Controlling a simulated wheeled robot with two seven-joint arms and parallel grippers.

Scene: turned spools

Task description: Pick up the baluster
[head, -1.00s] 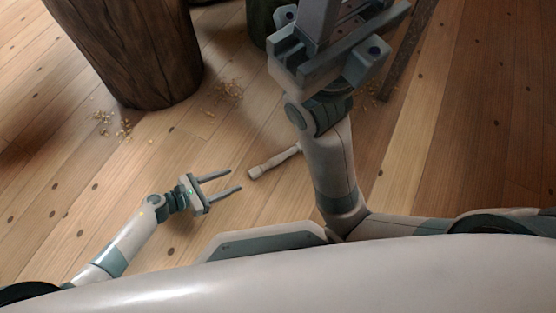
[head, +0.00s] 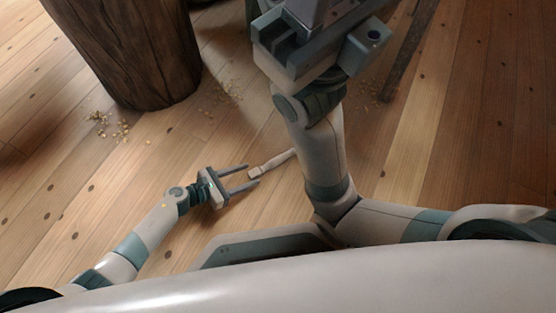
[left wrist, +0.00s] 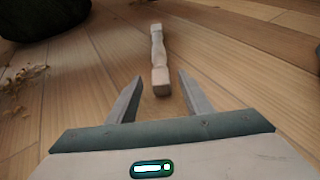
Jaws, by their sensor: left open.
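The baluster (head: 273,164) is a pale turned wooden piece lying on the plank floor. Its far end is hidden behind my right arm in the head view. In the left wrist view the whole baluster (left wrist: 158,60) shows, lying lengthwise away from me, with its square near end just beyond and between the fingertips. My left gripper (head: 252,174) is open and empty, low near the floor, its fingers pointing at the baluster's near end. It also shows in the left wrist view (left wrist: 160,78). My right arm rises across the head view, and its fingertips are not in view.
A dark wooden stump (head: 135,55) stands at the upper left. Wood shavings (head: 108,126) lie scattered near it. A thin dark leg (head: 408,52) stands at the upper right. The floor around the baluster's near end is clear.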

